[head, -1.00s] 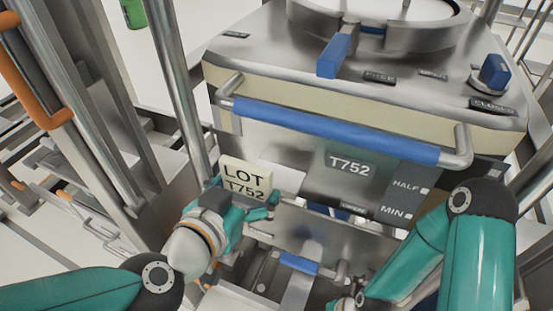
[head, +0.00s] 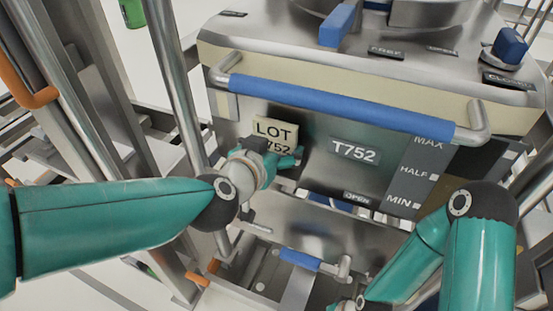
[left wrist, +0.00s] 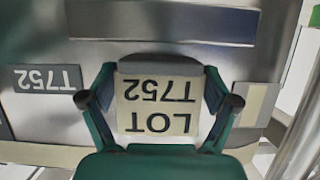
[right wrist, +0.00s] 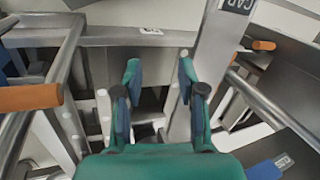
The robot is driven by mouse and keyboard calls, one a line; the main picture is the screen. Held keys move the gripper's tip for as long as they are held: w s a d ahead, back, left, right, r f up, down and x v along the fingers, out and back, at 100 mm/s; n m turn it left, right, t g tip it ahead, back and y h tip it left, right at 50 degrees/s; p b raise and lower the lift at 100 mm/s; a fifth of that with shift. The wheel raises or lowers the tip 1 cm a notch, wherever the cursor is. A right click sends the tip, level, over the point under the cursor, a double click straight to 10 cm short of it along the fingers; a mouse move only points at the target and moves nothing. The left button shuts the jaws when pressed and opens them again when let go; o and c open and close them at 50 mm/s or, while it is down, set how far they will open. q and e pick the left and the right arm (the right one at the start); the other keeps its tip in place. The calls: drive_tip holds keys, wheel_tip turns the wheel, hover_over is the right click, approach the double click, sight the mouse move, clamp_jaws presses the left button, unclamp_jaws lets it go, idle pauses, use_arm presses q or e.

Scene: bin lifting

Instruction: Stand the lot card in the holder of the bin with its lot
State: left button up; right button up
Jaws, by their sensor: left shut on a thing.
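The cream lot card (head: 275,129), printed LOT T752, is upright in front of the bin's (head: 400,165) steel face, left of the bin's T752 label (head: 354,151). It shows upside down in the left wrist view (left wrist: 157,103). My left gripper (head: 280,155) is shut on the card, with one finger at each side edge (left wrist: 158,95). The gripper hides the card's lower part in the head view. The holder is not clearly seen, and I cannot tell whether the card touches it. My right gripper (right wrist: 160,75) is open and empty, low and away from the card.
A blue handle bar (head: 340,107) spans the bin face just above the card. A steel post (head: 180,75) stands close at the left. Below the bin are a steel ledge and a blue-gripped lever (head: 300,259). Orange-gripped rails (right wrist: 30,97) flank my right gripper.

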use_arm(q)
wheel_tip(320, 180, down, 2)
drive_tip(key=shift+f+b, duration=0.15)
drive_tip(key=shift+b, duration=0.25)
drive_tip(key=shift+w+d+f, duration=0.1)
drive_tip(key=shift+w+f, duration=0.05)
drive_tip(key=shift+w, duration=0.05)
use_arm(e)
drive_tip(key=shift+f, duration=0.85)
use_arm(q)
drive_tip(key=o, duration=0.9)
drive_tip(key=shift+o, duration=0.2)
use_arm(e)
drive_tip(key=shift+f, duration=0.1)
